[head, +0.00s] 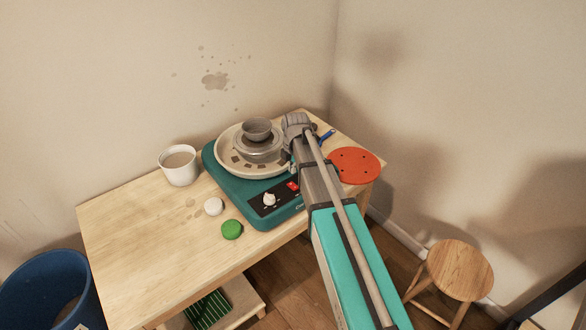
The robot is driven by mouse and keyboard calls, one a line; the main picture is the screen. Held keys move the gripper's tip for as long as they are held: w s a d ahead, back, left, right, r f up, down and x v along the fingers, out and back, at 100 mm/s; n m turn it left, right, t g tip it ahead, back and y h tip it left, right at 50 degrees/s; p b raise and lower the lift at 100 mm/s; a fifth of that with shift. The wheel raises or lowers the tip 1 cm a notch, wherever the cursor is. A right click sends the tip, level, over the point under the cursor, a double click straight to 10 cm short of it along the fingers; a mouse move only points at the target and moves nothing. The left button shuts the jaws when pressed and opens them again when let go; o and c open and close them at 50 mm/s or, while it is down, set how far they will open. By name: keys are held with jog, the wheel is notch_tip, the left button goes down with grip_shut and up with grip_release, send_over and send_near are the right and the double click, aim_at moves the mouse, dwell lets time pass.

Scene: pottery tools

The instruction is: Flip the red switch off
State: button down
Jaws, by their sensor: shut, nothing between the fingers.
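The red switch (292,186) is a small red rocker on the dark control panel at the front of the teal pottery wheel (234,191). It sits right beside the left edge of my arm in the picture. A white knob (269,199) is on the same panel, left of the switch. My arm reaches up from the bottom right over the wheel's right side, and its grey wrist end is beyond the switch. My gripper's fingers are hidden behind the arm, so contact with the switch cannot be seen. Which way the rocker is tipped is too small to tell.
A grey bowl (257,129) stands on the wheel head inside the cream splash pan (230,158). A white cup (179,166), a white lump (213,206) and a green lump (232,229) are to the left. A red disc (357,166) lies right of my arm. The table's left side is clear.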

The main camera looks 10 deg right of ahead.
notch_tip(320, 180, up, 8)
jog(key=p, duration=0.7)
jog(key=shift+w+a+f, duration=0.15)
jog(key=shift+w+a, duration=0.05)
jog(key=shift+w, duration=0.25)
jog(key=shift+s, duration=0.15)
jog(key=s+d+m, duration=0.2)
jog(key=s+m, duration=1.9)
jog(key=m, duration=0.2)
jog(key=shift+s+d+g, duration=0.15)
jog(key=shift+g, duration=0.25)
dwell(0.5)
